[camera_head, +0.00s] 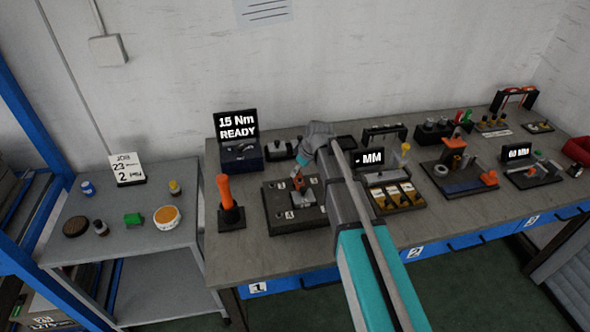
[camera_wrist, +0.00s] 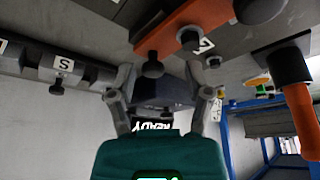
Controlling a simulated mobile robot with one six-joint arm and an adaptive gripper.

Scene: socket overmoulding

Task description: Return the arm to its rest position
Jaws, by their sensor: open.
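My arm reaches over the long grey workbench (camera_head: 255,262) from the front, its teal and grey links crossing the middle of the head view. The wrist is bent down above the dark fixture plate (camera_head: 281,222) at the bench's left part. In the wrist view my gripper (camera_wrist: 162,85) has its two fingers spread apart, with nothing held between them. An orange part (camera_wrist: 182,33) with dark knobs lies beyond the fingertips. In the head view the fingers are too small to tell apart from the fixture.
An orange-handled tool (camera_head: 227,190) stands upright left of the fixture plate. Behind it is a box with a "15 Nm READY" display (camera_head: 237,124). A "- MM" display (camera_head: 369,159) and a tray (camera_head: 411,199) are close right of my arm. A side table (camera_head: 138,251) stands left.

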